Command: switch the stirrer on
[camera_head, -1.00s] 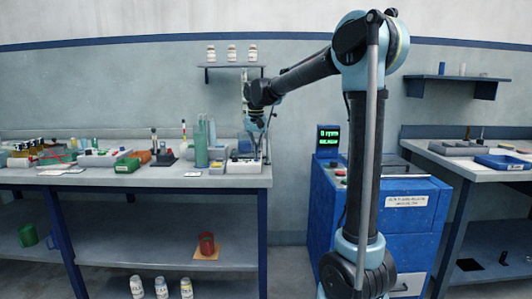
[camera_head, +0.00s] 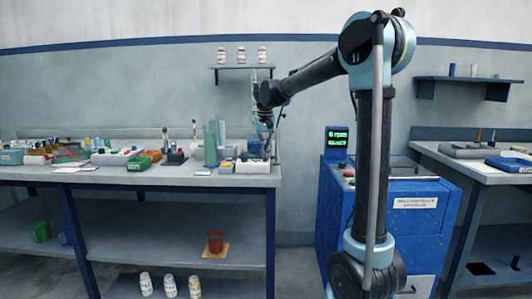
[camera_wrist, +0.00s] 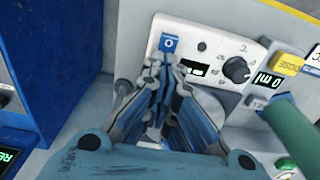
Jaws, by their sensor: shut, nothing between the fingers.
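A white control box, which looks like the stirrer (camera_wrist: 212,50), fills the upper middle of the wrist view. It has a black knob (camera_wrist: 236,69), a small display (camera_wrist: 193,69) and a blue switch marked O (camera_wrist: 168,43) near its left end. My gripper (camera_wrist: 171,61) is shut and empty, with its fingertips at the lower edge of the blue switch; I cannot tell whether they touch it. In the head view the white box (camera_head: 252,167) sits at the bench's right end, and my gripper (camera_head: 268,150) is over it, partly hidden by its own links.
A yellow button (camera_wrist: 288,63) and a display reading 0 ml (camera_wrist: 268,81) lie right of the box. A green cylinder (camera_wrist: 290,125) stands close on the right. A blue cabinet (camera_head: 400,222) with an rpm readout (camera_head: 337,138) stands right of the bench (camera_head: 150,178).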

